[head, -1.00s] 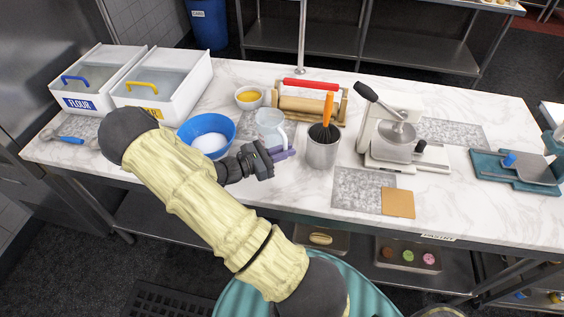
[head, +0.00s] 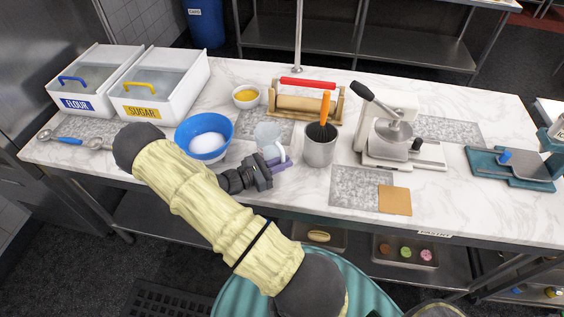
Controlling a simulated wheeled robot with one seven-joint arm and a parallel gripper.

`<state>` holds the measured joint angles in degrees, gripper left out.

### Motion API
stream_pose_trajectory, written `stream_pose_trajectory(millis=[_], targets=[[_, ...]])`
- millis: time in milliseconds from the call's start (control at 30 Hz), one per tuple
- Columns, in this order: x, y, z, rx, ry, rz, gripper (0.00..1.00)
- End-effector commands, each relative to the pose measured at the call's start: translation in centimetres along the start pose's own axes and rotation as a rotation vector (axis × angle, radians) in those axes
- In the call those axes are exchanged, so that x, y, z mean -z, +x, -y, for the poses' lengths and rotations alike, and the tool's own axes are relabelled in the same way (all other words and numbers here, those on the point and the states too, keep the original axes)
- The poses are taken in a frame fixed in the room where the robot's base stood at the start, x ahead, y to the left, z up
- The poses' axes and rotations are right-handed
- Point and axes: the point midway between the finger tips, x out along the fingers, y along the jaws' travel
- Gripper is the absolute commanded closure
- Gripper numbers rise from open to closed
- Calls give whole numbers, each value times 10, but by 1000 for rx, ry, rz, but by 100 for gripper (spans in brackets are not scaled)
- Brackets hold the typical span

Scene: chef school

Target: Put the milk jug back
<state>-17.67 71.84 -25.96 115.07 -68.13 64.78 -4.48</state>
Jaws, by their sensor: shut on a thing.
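The milk jug (head: 268,134), a pale translucent jug with a white handle, is between the blue bowl and the metal canister in the head view. My gripper (head: 279,164) comes from the left and front, with its purple fingers at the jug's handle, shut on it. The gripper hides the jug's lower part, so I cannot tell whether its base touches the worktop. The jug looks upright.
Left of the jug is a blue bowl (head: 222,127) with white contents. A canister (head: 319,153) with a whisk stands close on the right. A wooden roller stand (head: 306,112) and small yellow-filled bowl (head: 246,104) are behind. A grey stone slab (head: 350,187) lies front right.

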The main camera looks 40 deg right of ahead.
Motion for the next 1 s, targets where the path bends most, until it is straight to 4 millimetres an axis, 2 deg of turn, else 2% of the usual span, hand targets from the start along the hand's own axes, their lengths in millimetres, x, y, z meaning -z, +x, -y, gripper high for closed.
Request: stream_pose_trajectory(millis=[267,300,400,767,1000], targets=[[3,0,0,0,1,1,100],[2,0,0,0,0,0,83],[2,0,0,0,0,0,67],[-2,-2,0,-3,1,-1,67],[2,-34,-1,-7,2,-2,67]])
